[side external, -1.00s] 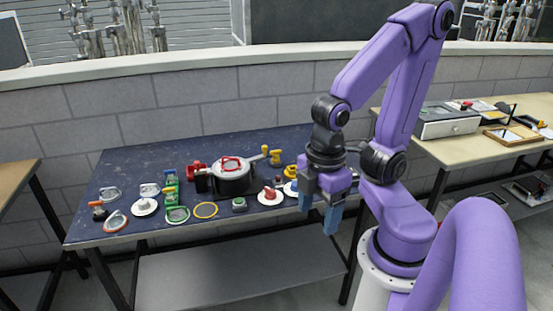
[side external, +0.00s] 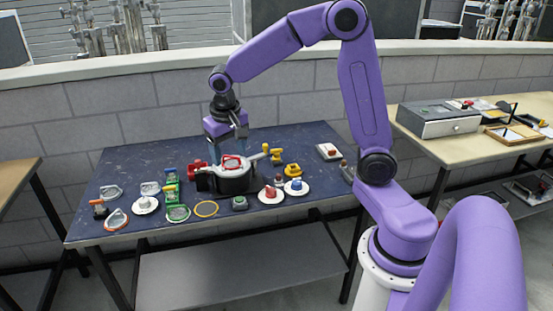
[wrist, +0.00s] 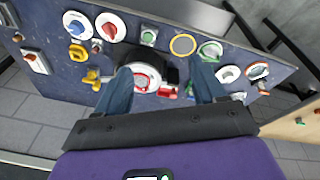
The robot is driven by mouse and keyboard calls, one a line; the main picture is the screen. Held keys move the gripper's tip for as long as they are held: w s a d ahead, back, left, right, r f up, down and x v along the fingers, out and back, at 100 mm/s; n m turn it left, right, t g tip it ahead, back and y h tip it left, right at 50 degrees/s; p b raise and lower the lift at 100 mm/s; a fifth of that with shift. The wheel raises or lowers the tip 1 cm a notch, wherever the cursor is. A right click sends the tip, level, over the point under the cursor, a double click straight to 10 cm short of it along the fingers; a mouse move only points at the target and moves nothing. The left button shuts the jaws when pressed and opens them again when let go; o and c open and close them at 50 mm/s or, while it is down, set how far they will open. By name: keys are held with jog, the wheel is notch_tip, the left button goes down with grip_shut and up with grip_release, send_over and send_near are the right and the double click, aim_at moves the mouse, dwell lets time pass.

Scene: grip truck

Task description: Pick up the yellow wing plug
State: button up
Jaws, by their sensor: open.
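Two small yellow pieces stand at the right of the pot on the dark blue table. The rear yellow piece (side external: 276,157) has lobes and shows in the wrist view (wrist: 92,78); the front yellow piece (side external: 292,170) also shows there (wrist: 78,52). I cannot tell for sure which is the wing plug. My gripper (side external: 228,152) is open and empty, pointing down over the back of the pot, left of both yellow pieces. In the wrist view its blue fingers (wrist: 162,77) stand apart on either side of the pot lid, with the yellow pieces outside the left finger.
The black pot (side external: 236,184) with a white lid and red handle is below my gripper. White discs with red (side external: 270,194) and blue (side external: 296,187) knobs stand in front of the yellow pieces. Several rings and small parts fill the table's left.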

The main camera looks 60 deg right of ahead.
jog(key=w+d+f+m, duration=0.1)
jog(key=w+d+m, duration=0.35)
jog(key=d, duration=0.35)
jog(key=m+g+h, duration=0.2)
jog(key=m+h, duration=0.1)
jog(key=m, duration=0.7)
send_near(276, 150)
jog(key=x, duration=0.4)
jog(key=shift+s+d+f, duration=0.1)
jog(key=shift+d+f, duration=0.1)
jog(key=shift+d, duration=0.25)
jog(key=shift+a+x, duration=0.15)
jog(key=shift+x, duration=1.2)
jog(key=shift+a+x, duration=0.15)
jog(key=shift+x, duration=1.25)
jog(key=shift+f, duration=0.1)
grip_shut()
